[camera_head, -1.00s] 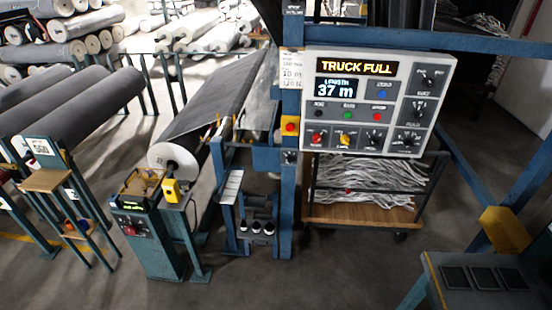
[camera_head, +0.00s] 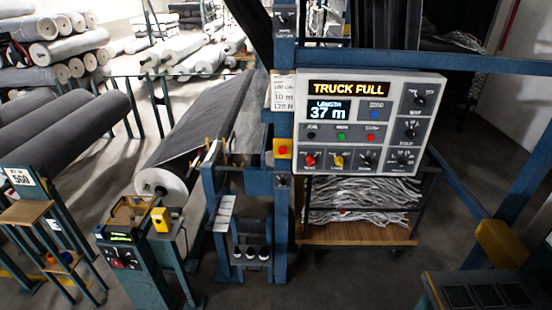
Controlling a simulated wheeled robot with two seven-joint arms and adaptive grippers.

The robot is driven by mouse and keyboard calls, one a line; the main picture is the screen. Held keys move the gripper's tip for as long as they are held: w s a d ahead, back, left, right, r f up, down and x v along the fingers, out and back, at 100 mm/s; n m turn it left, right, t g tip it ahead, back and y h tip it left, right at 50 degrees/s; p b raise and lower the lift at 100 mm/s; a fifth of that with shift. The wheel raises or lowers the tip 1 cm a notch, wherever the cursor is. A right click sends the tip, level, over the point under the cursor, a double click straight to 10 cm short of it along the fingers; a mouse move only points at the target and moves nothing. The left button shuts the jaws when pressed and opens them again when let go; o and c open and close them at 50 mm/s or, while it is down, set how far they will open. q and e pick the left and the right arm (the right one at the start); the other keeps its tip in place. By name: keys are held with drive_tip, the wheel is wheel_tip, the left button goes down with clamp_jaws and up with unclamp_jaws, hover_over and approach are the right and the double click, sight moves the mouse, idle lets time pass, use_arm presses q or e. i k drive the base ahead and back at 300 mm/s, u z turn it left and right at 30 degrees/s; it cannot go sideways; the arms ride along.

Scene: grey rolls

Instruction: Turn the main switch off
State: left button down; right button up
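A light grey control panel (camera_head: 372,158) hangs on a blue post (camera_head: 282,225) in the head view. Its display (camera_head: 349,88) reads "TRUCK FULL", and a smaller screen (camera_head: 333,111) reads "LENGTH 37 m". A red knob (camera_head: 309,160), a yellow knob (camera_head: 338,161) and dark rotary knobs sit on the panel. A small dark switch (camera_head: 283,18) with a label is high on the post. A red button on a yellow box (camera_head: 282,149) is lower, with another small dark switch (camera_head: 283,181) below it. Which one is the main switch I cannot tell. Neither gripper is in view.
A wooden-decked cart (camera_head: 357,234) with grey strips stands below the panel. A teal pedestal (camera_head: 141,266) with a yellow box (camera_head: 160,219) is lower left. Large grey rolls (camera_head: 200,126) lie behind. A blue frame (camera_head: 508,205) with a yellow block (camera_head: 500,243) is at right.

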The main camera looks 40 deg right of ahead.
sight(310, 160)
drive_tip(key=u, duration=0.05)
drive_tip(key=i, duration=1.5)
drive_tip(key=z, duration=0.85)
